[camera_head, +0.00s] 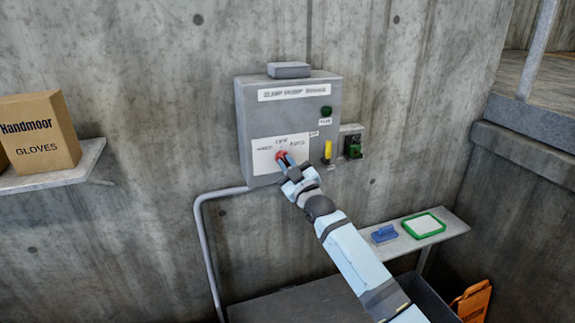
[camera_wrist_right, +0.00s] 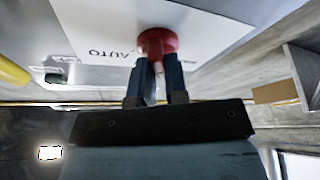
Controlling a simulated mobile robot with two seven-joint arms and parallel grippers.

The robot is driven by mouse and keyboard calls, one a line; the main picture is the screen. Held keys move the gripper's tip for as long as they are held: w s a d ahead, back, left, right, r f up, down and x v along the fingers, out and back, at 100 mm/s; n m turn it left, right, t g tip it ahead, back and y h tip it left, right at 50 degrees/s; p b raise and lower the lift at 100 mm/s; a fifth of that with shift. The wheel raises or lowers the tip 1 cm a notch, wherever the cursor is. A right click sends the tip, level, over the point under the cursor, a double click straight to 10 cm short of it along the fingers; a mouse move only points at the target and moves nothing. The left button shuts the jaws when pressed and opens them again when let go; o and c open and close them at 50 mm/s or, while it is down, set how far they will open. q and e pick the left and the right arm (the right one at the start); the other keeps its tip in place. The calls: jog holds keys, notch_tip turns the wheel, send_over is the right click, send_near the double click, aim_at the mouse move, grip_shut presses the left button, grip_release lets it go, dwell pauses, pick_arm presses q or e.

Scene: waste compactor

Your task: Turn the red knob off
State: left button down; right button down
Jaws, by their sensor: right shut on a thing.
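The red knob (camera_head: 281,155) sits on a white label plate on the front of a grey control box (camera_head: 253,117) on the concrete wall. In the right wrist view the red knob (camera_wrist_right: 157,41) is between the fingertips, in front of the white plate with "AUTO" lettering. My right gripper (camera_head: 285,161) reaches up to the box and is shut on the knob. Its two dark blue fingers (camera_wrist_right: 156,70) also show in the right wrist view. The knob's pointer direction is hidden. My left gripper is not in view.
The box also carries a green button (camera_head: 326,111) and a yellow lever (camera_head: 328,150). A green part (camera_head: 352,147) is mounted to its right. A shelf holds a blue item (camera_head: 384,234) and a green-framed tray (camera_head: 423,225). A cardboard glove box (camera_head: 38,133) stands at left.

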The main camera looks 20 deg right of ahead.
jog(key=m+h, duration=0.1)
jog(key=m, duration=0.1)
jog(key=m+h, duration=0.1)
jog(key=m, duration=0.1)
jog(key=shift+a+m+t, duration=0.15)
jog(key=shift+m+t, duration=0.15)
jog(key=shift+t, duration=0.1)
jog(key=shift+m+h+p, duration=0.5)
jog(key=shift+m+h, duration=0.4)
jog(key=shift+m, duration=0.8)
jog(key=shift+f, duration=0.1)
jog(key=c, duration=1.1)
grip_release()
jog(key=shift+c, duration=0.2)
jog(key=b+v, duration=0.1)
jog(key=v, duration=1.2)
jog(key=shift+s+f+b, duration=0.25)
jog(key=shift+s+b, duration=0.1)
jog(key=shift+b, duration=0.05)
jog(key=shift+a+f, duration=0.1)
